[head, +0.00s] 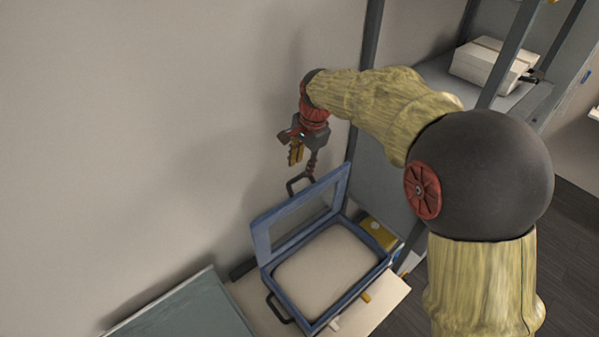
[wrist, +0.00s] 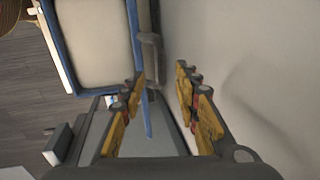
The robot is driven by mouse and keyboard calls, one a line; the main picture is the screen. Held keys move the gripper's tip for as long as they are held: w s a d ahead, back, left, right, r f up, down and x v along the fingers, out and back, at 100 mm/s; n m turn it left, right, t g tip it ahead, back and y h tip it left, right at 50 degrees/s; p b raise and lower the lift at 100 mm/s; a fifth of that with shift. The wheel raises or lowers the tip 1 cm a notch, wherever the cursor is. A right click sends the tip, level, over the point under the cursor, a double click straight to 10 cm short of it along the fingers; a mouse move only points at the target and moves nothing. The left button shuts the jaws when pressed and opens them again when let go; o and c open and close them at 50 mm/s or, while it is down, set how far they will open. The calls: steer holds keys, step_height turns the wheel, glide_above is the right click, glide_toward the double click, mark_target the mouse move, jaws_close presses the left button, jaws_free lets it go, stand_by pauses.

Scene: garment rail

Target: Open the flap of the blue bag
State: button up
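The blue bag (head: 317,314) sits on a pale surface in the head view, with a cream interior. Its blue-framed flap (head: 262,240) stands raised at a steep tilt along the back side, near the wall. A dark handle (head: 291,184) shows behind the flap, and another (head: 273,309) is on the bag's front left. My gripper (head: 296,155) is above the flap's top edge, apart from it as far as I can tell. In the wrist view my gripper (wrist: 161,76) has its yellow fingers spread with nothing held between them. The bag's blue rim (wrist: 62,45) and cream interior show beyond.
A plain wall lies close behind the bag and beside my gripper. Grey rack posts (head: 370,40) stand to the right, and a white box (head: 489,63) rests on a shelf there. A grey-green panel (head: 190,312) is at the lower left. A yellow item (head: 378,235) lies beside the bag.

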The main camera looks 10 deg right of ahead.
mark_target(299, 176)
steer(key=shift+p+x, duration=0.4)
steer(key=shift+x, duration=2.15)
steer(key=c, duration=0.3)
jaws_close()
